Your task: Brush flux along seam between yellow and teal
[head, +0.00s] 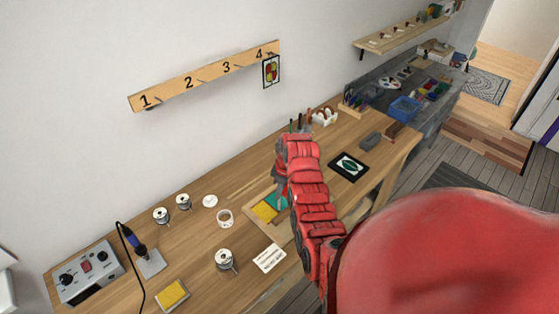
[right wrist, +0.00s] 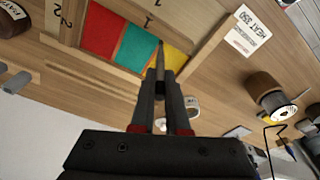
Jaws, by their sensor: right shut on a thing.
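My right gripper (right wrist: 162,90) is shut on a slim dark brush (right wrist: 161,56). In the right wrist view, the brush tip overlaps the border between the teal piece (right wrist: 133,48) and the yellow piece (right wrist: 174,60); I cannot tell if it touches. A red piece (right wrist: 103,32) lies on the other side of the teal. All lie in a wooden tray (right wrist: 207,45). In the head view, the yellow (head: 264,212) and part of the teal (head: 271,198) show left of my red right arm, which hides the rest. My left gripper is not in view.
A white card (head: 269,258), a spool (head: 225,260), a small round dish (head: 225,218) and a yellow sponge (head: 172,294) are on the bench near the tray. A soldering station (head: 90,272) stands at the left. A dark picture mat (head: 348,167) lies to the right.

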